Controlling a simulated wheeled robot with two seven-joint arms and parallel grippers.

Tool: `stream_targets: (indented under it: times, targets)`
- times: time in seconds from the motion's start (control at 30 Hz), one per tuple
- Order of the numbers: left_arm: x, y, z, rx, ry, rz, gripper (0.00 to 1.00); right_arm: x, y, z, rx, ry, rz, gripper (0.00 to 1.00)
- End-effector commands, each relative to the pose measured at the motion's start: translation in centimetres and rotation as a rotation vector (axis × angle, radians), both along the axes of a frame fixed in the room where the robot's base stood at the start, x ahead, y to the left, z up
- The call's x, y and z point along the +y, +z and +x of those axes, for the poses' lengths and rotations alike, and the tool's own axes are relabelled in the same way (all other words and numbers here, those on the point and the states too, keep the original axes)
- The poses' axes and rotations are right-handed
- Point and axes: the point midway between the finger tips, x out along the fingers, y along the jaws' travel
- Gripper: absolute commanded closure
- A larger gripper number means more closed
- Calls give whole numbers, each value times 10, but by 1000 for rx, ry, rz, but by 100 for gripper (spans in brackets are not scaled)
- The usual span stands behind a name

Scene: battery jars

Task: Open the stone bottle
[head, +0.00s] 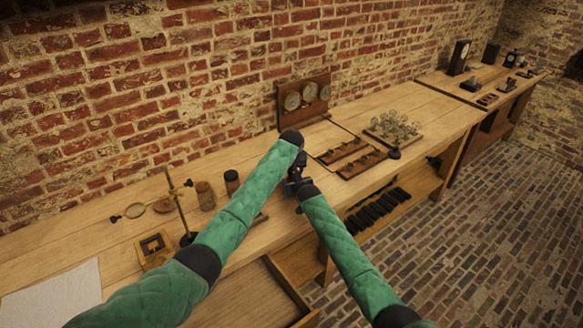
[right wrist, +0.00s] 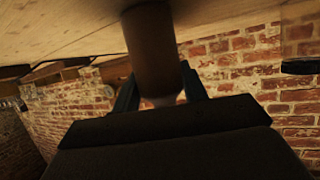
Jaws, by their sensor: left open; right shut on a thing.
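A brown cylinder (right wrist: 152,50), which looks like the stone bottle, stands between the fingers of my right gripper (right wrist: 160,88) in the right wrist view. The gripper is shut on it. A pale part (right wrist: 165,101) shows at its end close to the gripper; its other end runs out of the top of the picture. In the head view my left gripper (head: 293,172) is open and close to my right gripper (head: 300,188), over the front of the bench. The arms and grippers hide the bottle there, so I cannot tell whether the left fingers touch it.
On the wooden bench (head: 110,245) stand a brown jar (head: 205,196), a dark-topped jar (head: 232,182) and a brass stand (head: 178,205). Wooden racks (head: 362,163), a glassware tray (head: 372,134) and a dial panel (head: 304,97) are to the right. An open drawer (head: 287,288) juts out in front.

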Motion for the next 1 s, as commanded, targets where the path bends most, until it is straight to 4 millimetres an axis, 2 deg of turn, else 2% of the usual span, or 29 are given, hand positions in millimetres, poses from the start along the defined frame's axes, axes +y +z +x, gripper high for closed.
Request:
stream_targets:
  times: [0.27, 0.53, 1.0]
  targets:
    - [0, -1, 0, 0, 0, 0, 44, 0, -1, 0, 1, 0, 0, 98]
    - [0, -1, 0, 0, 0, 0, 97, 0, -1, 0, 1, 0, 0, 98]
    - [0, -1, 0, 1, 0, 1, 99, 0, -1, 0, 1, 0, 0, 98]
